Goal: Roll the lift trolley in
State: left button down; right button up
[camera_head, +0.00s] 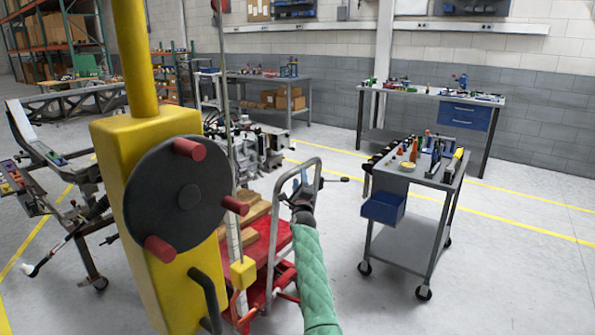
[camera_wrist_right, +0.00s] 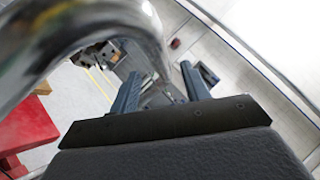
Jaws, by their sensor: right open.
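The lift trolley has a red base (camera_head: 262,250) with wooden blocks on it and a bent metal push handle (camera_head: 283,178). It stands on the floor just right of the yellow column, which hides its left part. My right gripper (camera_head: 301,183), at the end of a green-sleeved arm, is at the upper part of the handle. In the right wrist view my gripper (camera_wrist_right: 160,88) has its two fingers apart. The shiny handle tube (camera_wrist_right: 150,30) curves close in front of them. I cannot tell whether it lies between the fingers. The red base shows at the left (camera_wrist_right: 25,128). My left gripper is out of view.
A yellow column (camera_head: 112,150) with a dark wheel and red knobs fills the near left. A grey tool cart (camera_head: 405,250) with a blue bin stands right of the trolley. A metal chassis assembly (camera_head: 265,145) is behind. Floor at the far right is clear.

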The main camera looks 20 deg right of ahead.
jog(key=x, duration=0.3)
jog(key=shift+w+r, duration=0.1)
jog(key=shift+w, duration=0.2)
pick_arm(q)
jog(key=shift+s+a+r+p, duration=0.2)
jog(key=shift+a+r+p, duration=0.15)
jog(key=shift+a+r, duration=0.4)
pick_arm(e)
jog(key=shift+x, duration=0.85)
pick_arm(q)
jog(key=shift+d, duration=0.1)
